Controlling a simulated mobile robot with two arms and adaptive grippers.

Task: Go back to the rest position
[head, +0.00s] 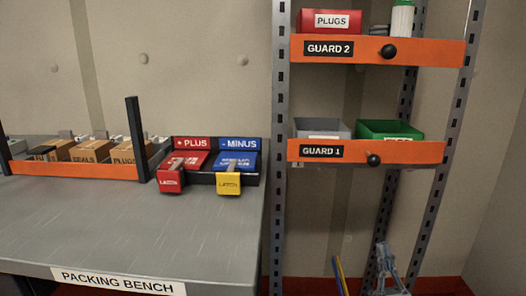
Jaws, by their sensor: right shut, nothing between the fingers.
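My right gripper (383,248) is at the bottom right of the head view, in front of the lower part of the shelf rack. Its fingers point up and are shut, with nothing between them. It is apart from the shelves and the bench. My left gripper is not in view.
The packing bench (130,232) is at the left, its front half bare. It carries boxes behind an orange rail (75,169) and a red and blue PLUS/MINUS unit (210,160) with latches. The rack's GUARD 1 shelf (430,151) and GUARD 2 shelf (435,52) have orange bars.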

